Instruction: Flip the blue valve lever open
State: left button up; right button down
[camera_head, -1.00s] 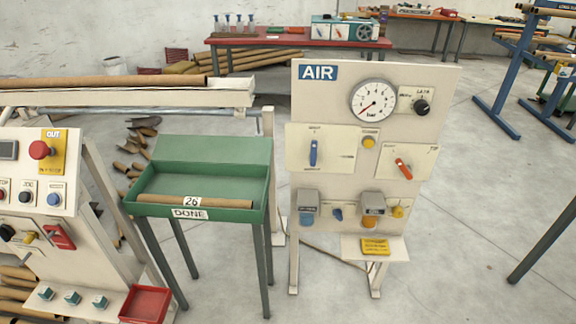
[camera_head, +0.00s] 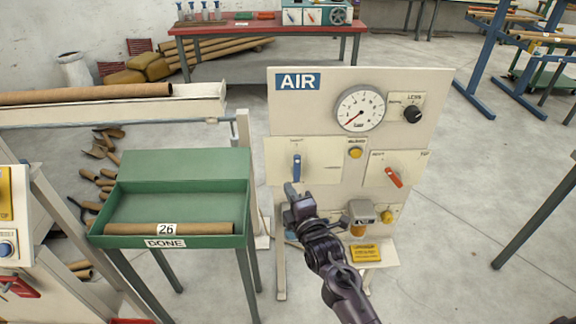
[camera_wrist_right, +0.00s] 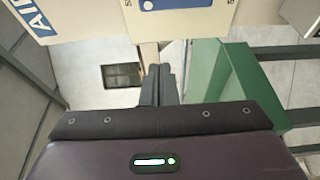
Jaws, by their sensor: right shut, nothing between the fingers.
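The blue valve lever (camera_head: 297,167) hangs upright, handle down, on a cream plate at the left of the AIR panel (camera_head: 351,84). My right gripper (camera_head: 290,187) is in front of the panel, its tips just below the blue lever in the picture. It is shut and empty. Whether the tips touch the lever or plate cannot be told. In the right wrist view the shut fingers (camera_wrist_right: 159,84) point toward the panel's lower part, and a blue part (camera_wrist_right: 147,5) shows on a cream plate at the top edge. My left gripper is out of view.
A red lever (camera_head: 393,177) sits on the right plate, with a yellow button (camera_head: 355,153) between. A gauge (camera_head: 360,108) and black knob (camera_head: 412,114) are above. The green DONE tray (camera_head: 105,228) stands close at left. Floor right of the panel is open.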

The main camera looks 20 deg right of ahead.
aim_at(297, 169)
jog(key=shift+w, duration=0.1)
jog(key=w+p, duration=0.2)
jog(key=w, duration=0.8)
jog(key=d+p, duration=0.1)
jog(key=s+d+p, duration=0.1)
jog(key=d, duration=0.1)
jog(key=shift+s+d+f, duration=0.1)
jog(key=shift+d, duration=0.05)
